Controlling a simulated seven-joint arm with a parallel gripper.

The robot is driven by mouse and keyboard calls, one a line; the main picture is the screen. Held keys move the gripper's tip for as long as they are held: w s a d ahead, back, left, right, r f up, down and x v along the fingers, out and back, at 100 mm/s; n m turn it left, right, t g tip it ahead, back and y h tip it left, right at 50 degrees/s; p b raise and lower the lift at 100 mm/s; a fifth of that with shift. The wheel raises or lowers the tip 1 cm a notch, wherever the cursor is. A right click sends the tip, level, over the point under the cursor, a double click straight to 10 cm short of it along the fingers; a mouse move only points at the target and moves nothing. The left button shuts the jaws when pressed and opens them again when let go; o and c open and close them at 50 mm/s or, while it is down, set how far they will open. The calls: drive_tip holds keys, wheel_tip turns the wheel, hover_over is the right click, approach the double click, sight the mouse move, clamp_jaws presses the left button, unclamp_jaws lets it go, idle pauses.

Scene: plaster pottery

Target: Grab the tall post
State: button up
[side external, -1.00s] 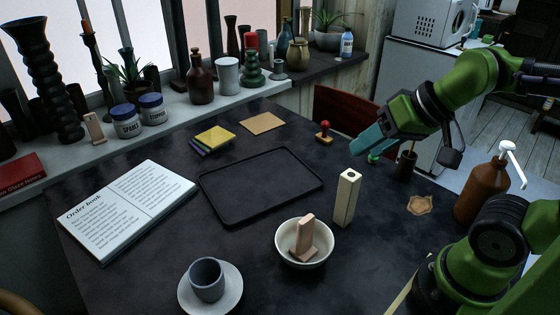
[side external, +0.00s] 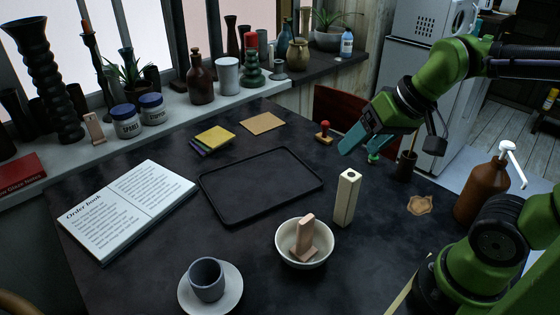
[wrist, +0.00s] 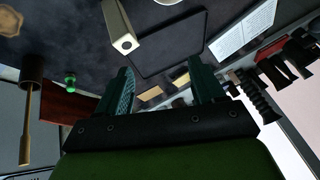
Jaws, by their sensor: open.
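The tall post (side external: 346,199) is a cream, square-sided block with a hole in its top. It stands upright on the dark table, right of the black tray and behind the white bowl. In the wrist view the post (wrist: 121,30) shows at the top, beyond my fingers and left of the middle. My gripper (side external: 346,147) is in the air above and behind the post, apart from it. In the wrist view my gripper (wrist: 160,85) shows two teal fingers spread apart with nothing between them.
A black tray (side external: 214,208) lies left of the post. A white bowl (side external: 284,257) holding a pinkish wooden piece (side external: 304,238) stands in front. A red-topped stamp (side external: 324,131), a green item (side external: 373,158) and a brown cup (side external: 405,168) stand behind. A brown pump bottle (side external: 482,187) is right.

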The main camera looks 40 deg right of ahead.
sight(349, 186)
drive_tip(key=w+d+r+n+g+h, duration=0.1)
drive_tip(key=w+d+n+g+h, duration=0.15)
drive_tip(key=g, duration=0.35)
drive_tip(key=shift+n+y, duration=0.35)
drive_tip(key=shift+n, duration=0.2)
drive_tip(key=f, duration=1.1)
drive_tip(key=shift+w+d, duration=0.25)
drive_tip(key=shift+w, duration=0.05)
drive_tip(key=shift+w+d+f, duration=0.1)
drive_tip(key=shift+w+f, duration=0.05)
drive_tip(key=shift+f, duration=1.2)
drive_tip(key=shift+w+d+f, duration=0.1)
drive_tip(key=shift+f, duration=1.25)
clamp_jaws()
drive_tip(key=shift+r, duration=0.1)
